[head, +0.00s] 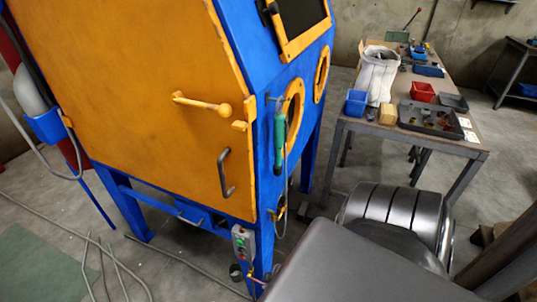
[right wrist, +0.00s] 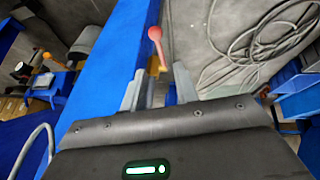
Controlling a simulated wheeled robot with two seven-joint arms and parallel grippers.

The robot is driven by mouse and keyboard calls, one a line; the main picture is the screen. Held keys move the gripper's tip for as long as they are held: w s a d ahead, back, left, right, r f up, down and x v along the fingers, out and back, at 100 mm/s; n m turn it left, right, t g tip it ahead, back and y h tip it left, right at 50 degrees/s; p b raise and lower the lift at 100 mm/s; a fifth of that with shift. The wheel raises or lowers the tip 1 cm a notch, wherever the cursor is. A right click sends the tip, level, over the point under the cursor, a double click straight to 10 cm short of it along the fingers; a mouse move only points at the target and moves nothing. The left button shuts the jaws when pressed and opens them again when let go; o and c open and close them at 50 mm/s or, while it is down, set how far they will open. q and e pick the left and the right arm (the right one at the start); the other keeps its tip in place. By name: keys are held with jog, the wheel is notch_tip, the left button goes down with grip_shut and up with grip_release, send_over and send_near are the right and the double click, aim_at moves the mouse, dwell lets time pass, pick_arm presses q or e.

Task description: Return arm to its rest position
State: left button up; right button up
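A blue-framed blasting cabinet (head: 222,192) with a closed orange door (head: 140,100) fills the left and middle of the head view. A yellow door handle with a round knob (head: 224,109) sticks out from the door. My grey right arm spans the lower right of the head view; its gripper does not show there. In the right wrist view my right gripper (right wrist: 160,82) has its two fingers apart with nothing held between them. A red ball-ended lever (right wrist: 155,34) shows beyond the fingertips; contact cannot be told. My left gripper is in neither view.
A workbench (head: 455,140) with a red bin (head: 422,92), blue bin (head: 356,103) and dark tray (head: 430,120) stands at the back right. A green-handled tool (head: 279,138) hangs on the cabinet side. Cables (head: 100,262) lie on the floor. Coiled hose (right wrist: 262,45) shows in the wrist view.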

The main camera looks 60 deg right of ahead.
dwell(0.5)
jog(key=s+a+f+g, duration=0.1)
jog(key=s+f+g, duration=0.1)
jog(key=s+f, duration=0.85)
jog(key=s+a+f+g, duration=0.1)
jog(key=s+a+f, duration=0.1)
jog(key=s+a, duration=0.2)
jog(key=s+a+f+g+y, duration=0.1)
jog(key=s+a, duration=0.4)
jog(key=s, duration=0.5)
jog(key=shift+s+f+g, duration=0.15)
jog(key=shift+f+g, duration=0.25)
jog(key=shift+f, duration=0.5)
jog(key=shift+s, duration=0.15)
